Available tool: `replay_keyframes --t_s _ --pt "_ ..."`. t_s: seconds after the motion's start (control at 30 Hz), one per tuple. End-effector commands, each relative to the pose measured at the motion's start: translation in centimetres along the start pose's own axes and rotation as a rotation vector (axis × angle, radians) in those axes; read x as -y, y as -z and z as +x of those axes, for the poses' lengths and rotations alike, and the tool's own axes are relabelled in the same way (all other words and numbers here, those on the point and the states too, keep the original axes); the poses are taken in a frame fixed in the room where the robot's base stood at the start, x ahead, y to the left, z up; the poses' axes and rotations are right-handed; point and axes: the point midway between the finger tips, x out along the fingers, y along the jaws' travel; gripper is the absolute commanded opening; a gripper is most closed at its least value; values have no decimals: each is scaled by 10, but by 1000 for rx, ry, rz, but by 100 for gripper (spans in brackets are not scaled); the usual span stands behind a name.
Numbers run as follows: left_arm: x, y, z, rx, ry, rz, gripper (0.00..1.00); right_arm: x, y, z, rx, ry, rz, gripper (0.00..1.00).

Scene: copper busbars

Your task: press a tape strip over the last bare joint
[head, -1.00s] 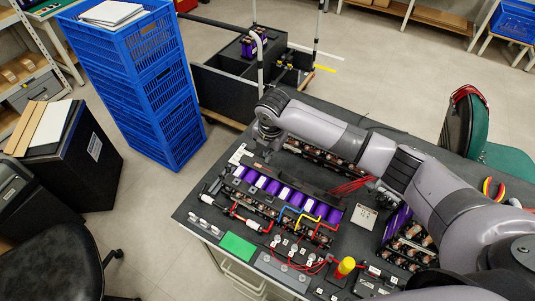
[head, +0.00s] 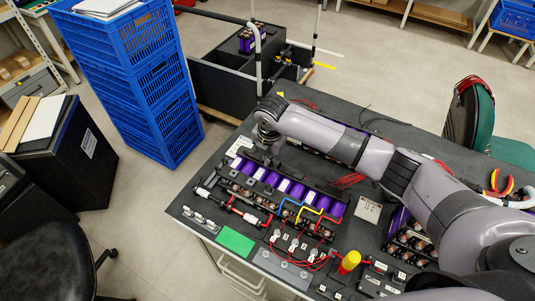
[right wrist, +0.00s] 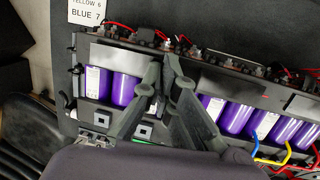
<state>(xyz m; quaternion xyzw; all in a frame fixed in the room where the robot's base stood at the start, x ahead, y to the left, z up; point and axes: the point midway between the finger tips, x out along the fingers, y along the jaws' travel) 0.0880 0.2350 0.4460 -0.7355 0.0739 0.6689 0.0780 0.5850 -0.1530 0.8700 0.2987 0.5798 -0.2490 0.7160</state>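The battery module with purple cells and a busbar row along its top (head: 268,177) lies on the dark workbench. It also fills the right wrist view (right wrist: 232,117), with grey plates along its top edge. My right gripper (head: 264,157) is over the module's upper left end. In the right wrist view its fingertips (right wrist: 168,62) meet in front of the module, hiding part of the row between two grey plates. I see no tape strip between them, and contact with the module cannot be told. The bare joint cannot be made out. My left gripper is out of view.
Blue and yellow wires (head: 311,211) cross the module's right part. A green pad (head: 235,242) and a yellow-topped item (head: 349,262) lie near the front edge. A white card (head: 240,146) lies by the module's left end. Stacked blue crates (head: 150,85) stand left of the bench.

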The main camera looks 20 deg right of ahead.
Motion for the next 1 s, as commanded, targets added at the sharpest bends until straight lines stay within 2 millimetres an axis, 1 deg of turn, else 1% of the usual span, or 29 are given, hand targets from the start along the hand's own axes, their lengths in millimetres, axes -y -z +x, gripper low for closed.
replay_keyframes --t_s 1.0 --pt "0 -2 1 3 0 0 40 1 2 7 -1 1 0 0"
